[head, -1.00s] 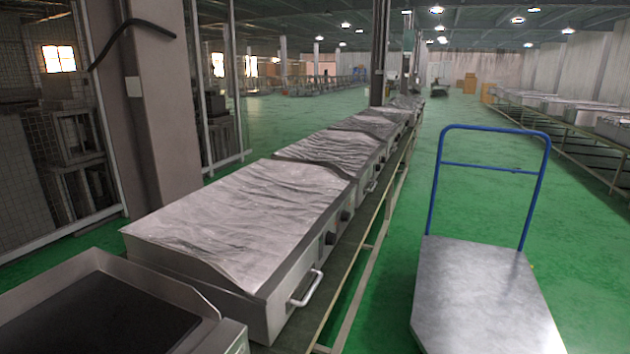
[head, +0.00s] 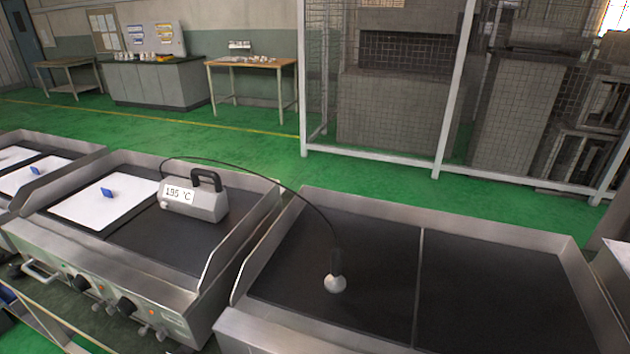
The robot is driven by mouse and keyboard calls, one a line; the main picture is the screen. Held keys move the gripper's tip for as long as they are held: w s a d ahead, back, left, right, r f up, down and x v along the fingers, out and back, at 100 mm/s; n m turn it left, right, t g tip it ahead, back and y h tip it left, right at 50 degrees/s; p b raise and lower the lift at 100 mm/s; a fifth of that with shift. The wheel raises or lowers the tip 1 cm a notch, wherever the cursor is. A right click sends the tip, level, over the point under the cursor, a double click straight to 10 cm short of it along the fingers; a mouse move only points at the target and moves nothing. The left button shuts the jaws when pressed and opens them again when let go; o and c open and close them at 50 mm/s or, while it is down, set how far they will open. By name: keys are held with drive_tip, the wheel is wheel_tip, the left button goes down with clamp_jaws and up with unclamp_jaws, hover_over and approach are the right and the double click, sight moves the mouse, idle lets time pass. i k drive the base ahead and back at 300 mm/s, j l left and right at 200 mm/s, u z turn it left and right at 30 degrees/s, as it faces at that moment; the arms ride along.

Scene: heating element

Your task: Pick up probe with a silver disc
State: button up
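The probe (head: 336,268) stands upright on the black plate of the right-hand griddle, in the lower middle of the head view. It has a dark handle and a round silver disc (head: 335,284) at its lower end, which appears to touch the plate. A thin black cable (head: 270,179) arcs from its top to a grey thermometer box (head: 205,204) with a black handle and a display that seems to read 195 °C. The box sits on the neighbouring griddle to the left. My gripper is not in view.
The right griddle (head: 480,285) has raised metal walls and a seam across its plate. The left griddle (head: 185,245) holds a white sheet (head: 85,212) with a blue piece (head: 107,192). A mesh fence (head: 443,110) and tables (head: 252,64) stand behind green floor.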

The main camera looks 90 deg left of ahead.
sight(335, 282)
drive_tip(key=u, duration=2.85)
